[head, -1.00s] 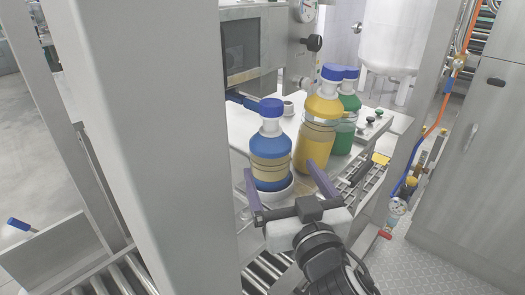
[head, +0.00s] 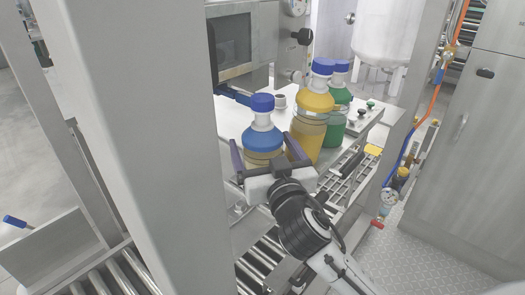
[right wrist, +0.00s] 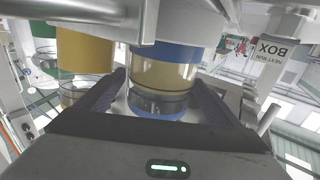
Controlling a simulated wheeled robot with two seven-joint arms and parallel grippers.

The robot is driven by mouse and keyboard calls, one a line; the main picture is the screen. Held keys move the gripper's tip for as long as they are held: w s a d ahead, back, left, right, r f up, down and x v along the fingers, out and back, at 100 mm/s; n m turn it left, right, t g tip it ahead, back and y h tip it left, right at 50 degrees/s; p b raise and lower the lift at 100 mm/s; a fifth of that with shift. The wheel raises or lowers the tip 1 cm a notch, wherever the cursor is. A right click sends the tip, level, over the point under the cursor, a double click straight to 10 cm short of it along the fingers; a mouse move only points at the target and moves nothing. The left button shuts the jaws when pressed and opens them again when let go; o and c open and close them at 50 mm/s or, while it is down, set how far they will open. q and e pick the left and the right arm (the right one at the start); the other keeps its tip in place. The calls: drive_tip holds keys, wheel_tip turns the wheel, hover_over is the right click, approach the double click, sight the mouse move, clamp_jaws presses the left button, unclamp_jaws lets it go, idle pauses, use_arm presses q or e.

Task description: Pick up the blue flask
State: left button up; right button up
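The blue flask (head: 262,134) has a blue cap, a blue shoulder and a clear lower body with tan liquid. It stands upright at the near edge of the white worktop. My right gripper (head: 268,150) is open, with one finger on each side of the flask's lower body. In the right wrist view the flask (right wrist: 165,75) stands between the two dark fingers (right wrist: 158,95), with small gaps that look clear of contact. The flask's base is hidden in the head view by the gripper. My left gripper is not in view.
A yellow flask (head: 311,115) stands close on the right of the blue flask, with a green flask (head: 334,118) behind it. A large grey post (head: 130,130) blocks the left. A roller conveyor (head: 262,262) lies in front.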

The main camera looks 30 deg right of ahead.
drive_tip(key=c, duration=1.4)
drive_tip(key=shift+r, duration=0.15)
drive_tip(key=shift+c, duration=0.7)
drive_tip(key=shift+r, duration=0.1)
